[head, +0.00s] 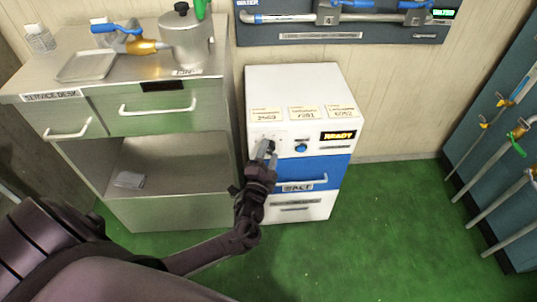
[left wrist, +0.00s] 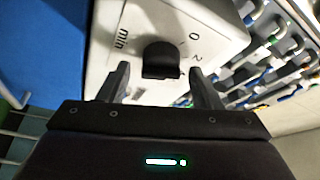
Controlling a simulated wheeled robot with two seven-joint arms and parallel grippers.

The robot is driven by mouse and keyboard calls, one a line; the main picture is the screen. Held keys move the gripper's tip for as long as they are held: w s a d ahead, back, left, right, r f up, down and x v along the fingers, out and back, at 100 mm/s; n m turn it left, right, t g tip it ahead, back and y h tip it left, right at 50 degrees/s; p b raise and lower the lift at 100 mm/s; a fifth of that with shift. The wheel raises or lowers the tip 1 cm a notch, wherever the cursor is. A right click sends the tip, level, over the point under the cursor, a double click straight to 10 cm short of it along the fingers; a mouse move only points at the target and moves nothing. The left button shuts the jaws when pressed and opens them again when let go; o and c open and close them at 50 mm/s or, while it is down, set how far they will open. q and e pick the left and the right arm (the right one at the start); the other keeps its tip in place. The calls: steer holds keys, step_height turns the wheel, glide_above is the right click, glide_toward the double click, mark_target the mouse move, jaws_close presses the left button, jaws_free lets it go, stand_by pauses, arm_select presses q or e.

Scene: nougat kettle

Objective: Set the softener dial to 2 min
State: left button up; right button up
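The softener (head: 315,85) is a white cabinet with a lit display reading READY and a blue drawer labelled SALT. Its dial is hidden behind my left gripper (head: 267,149) in the head view. In the left wrist view the dial (left wrist: 161,60) is a black knob on a white panel. The marks "min", "0" and "2" show around it; I cannot tell exactly which mark it points at. My left gripper (left wrist: 160,72) is open, with one finger on each side of the knob and visible gaps between. My right gripper is not in view.
A blue button (head: 301,147) sits right of the gripper on the softener. A steel service desk (head: 165,190) with a metal pot (head: 186,42) and a tray (head: 87,66) stands left. A rack of pipes (head: 500,130) is at the right. The green floor (head: 390,220) is clear.

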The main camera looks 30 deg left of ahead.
arm_select(q)
steer(key=v, duration=0.2)
steer(key=shift+s+d, duration=0.1)
steer(key=shift+s, duration=0.2)
steer(key=p+v, duration=0.1)
steer(key=v, duration=0.4)
steer(key=shift+s+f, duration=0.1)
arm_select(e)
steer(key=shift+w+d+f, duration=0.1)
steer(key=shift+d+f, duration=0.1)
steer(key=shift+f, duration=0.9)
